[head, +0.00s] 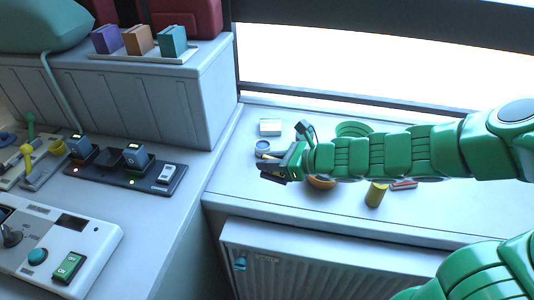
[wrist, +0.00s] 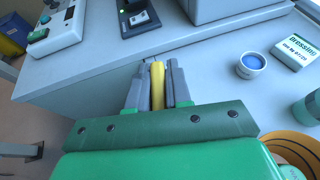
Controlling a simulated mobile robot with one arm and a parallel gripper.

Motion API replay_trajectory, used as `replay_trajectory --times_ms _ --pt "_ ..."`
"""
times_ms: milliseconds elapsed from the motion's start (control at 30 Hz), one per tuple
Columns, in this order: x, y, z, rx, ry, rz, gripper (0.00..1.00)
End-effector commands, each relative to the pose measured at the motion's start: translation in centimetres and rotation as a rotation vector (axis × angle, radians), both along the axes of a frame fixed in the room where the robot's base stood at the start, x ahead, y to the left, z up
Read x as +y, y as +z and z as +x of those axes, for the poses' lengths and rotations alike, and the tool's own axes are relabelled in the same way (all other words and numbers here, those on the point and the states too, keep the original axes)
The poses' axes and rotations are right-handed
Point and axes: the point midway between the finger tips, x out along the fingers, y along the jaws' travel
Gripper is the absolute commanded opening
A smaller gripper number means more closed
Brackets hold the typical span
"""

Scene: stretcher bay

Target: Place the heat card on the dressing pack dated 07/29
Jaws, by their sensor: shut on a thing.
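My gripper (head: 270,172) is above the window-side counter, near its left end. In the wrist view my gripper (wrist: 157,75) is shut on a thin yellow piece, seen edge-on, which looks like the heat card (wrist: 157,86). A white dressing pack with a green edge (wrist: 297,52) lies at the right of the wrist view. It is marked "Dressing" and a use-by date that looks like 07/29, but the print is small. In the head view the pack (head: 270,126) lies at the back of the counter, beyond my gripper and apart from it.
A small tub with blue contents (head: 262,148) stands between my gripper and the pack. A yellow cylinder (head: 376,195), an orange round thing (head: 320,182) and a green bowl (head: 354,129) are around my arm. A dark charger strip (head: 125,172) lies on the left counter.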

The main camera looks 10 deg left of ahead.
Motion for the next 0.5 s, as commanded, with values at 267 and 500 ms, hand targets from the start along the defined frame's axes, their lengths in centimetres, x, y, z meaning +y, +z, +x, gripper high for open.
replay_trajectory --times_ms 267,500 --pt "-0.3 0.0 4.1 0.006 -0.04 -0.006 0.0" --pt "-0.1 0.1 10.6 0.015 -0.1 -0.012 0.0"
